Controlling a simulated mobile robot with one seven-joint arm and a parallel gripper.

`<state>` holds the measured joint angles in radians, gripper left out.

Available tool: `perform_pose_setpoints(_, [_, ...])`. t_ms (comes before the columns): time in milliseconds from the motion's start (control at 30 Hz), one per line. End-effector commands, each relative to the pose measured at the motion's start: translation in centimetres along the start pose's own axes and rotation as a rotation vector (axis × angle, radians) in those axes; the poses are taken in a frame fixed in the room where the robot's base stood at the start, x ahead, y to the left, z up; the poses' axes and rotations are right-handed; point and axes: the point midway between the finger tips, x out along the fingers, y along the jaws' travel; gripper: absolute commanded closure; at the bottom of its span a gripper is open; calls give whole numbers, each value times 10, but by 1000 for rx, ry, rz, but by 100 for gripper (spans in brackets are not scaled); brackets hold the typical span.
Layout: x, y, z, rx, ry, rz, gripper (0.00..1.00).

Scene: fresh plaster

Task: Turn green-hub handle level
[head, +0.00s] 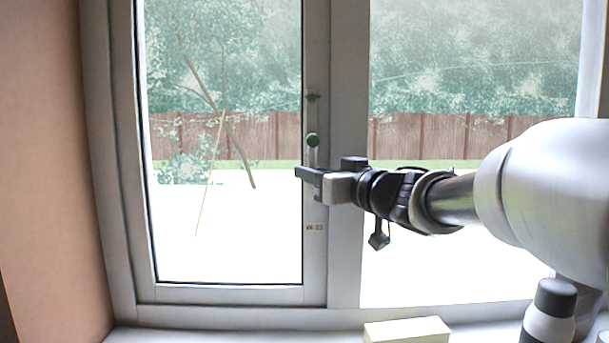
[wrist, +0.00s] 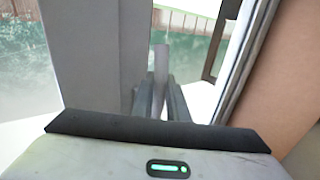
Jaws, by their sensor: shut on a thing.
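The green hub (head: 312,140) sits on the right stile of the left window sash in the head view. Its pale handle (head: 311,158) points down from the hub, about upright, and its lower part is hidden behind my gripper. My gripper (head: 305,174) comes in from the right, just below the hub, and is shut on the handle. In the wrist view the pale handle (wrist: 161,65) stands between the two dark fingers of my gripper (wrist: 160,98). The hub cannot be made out in the wrist view.
The window sash (head: 230,294) lies flush in its frame. A small green fitting (head: 313,97) is above the hub, and a small label (head: 314,227) is below. A pale block (head: 407,331) lies on the sill. A tan wall (head: 45,170) stands at the left.

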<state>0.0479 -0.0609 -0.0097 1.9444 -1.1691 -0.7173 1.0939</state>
Motion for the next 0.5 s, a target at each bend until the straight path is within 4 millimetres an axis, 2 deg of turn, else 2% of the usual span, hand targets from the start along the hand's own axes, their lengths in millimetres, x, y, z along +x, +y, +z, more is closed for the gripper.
perform_pose_setpoints(267, [5, -9, 4, 122, 81, -3, 100])
perform_pose_setpoints(500, [13, -20, 3, 301, 202, -4, 100])
